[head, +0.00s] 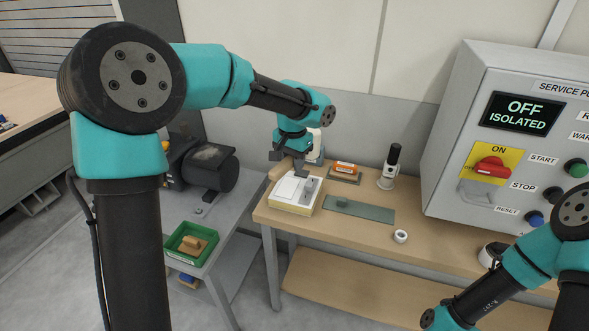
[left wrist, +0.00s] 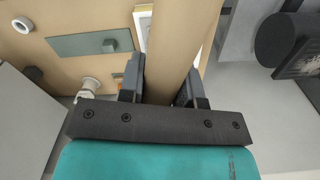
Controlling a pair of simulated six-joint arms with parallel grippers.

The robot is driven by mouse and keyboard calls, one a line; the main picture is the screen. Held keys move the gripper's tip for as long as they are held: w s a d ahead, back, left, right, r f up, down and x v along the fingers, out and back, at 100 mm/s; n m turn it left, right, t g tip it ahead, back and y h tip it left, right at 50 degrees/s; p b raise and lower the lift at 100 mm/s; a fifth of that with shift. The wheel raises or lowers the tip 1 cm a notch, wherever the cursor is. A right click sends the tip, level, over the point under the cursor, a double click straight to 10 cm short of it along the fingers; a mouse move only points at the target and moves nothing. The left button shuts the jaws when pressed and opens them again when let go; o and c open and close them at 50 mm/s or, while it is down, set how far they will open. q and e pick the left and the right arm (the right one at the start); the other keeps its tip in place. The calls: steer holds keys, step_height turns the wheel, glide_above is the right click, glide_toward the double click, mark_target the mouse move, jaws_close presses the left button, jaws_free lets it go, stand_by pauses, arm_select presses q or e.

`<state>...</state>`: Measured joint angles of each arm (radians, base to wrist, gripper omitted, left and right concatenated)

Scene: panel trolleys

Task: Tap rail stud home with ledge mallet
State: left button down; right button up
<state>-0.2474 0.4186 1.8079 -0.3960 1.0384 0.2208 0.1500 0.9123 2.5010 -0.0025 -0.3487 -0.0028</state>
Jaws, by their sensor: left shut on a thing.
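My left gripper (head: 291,168) is at the far left end of the wooden bench. In the left wrist view its two dark fingers (left wrist: 160,88) are shut on a pale wooden piece, which I take to be the mallet (left wrist: 172,35). In the head view a bit of this light wood (head: 280,171) shows beside the fingers; the rest of the mallet is hidden. My right gripper is out of view.
A white box with a yellowish base (head: 290,194) stands close below the left gripper. An orange item (head: 346,168), a white-and-black cylinder (head: 390,168) and a white ring (head: 401,236) are on the bench. The grey service panel (head: 455,130) rises at the right. A green tray (head: 178,248) stands lower left.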

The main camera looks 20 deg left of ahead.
arm_select(q)
steer(key=shift+f, duration=0.1)
stand_by(0.4)
step_height(320, 180, down, 7)
stand_by(0.8)
steer(key=shift+r, duration=0.25)
stand_by(0.5)
steer(key=shift+r, duration=1.65)
step_height(320, 180, down, 10)
steer(key=shift+r, duration=0.1)
steer(key=shift+r, duration=2.5)
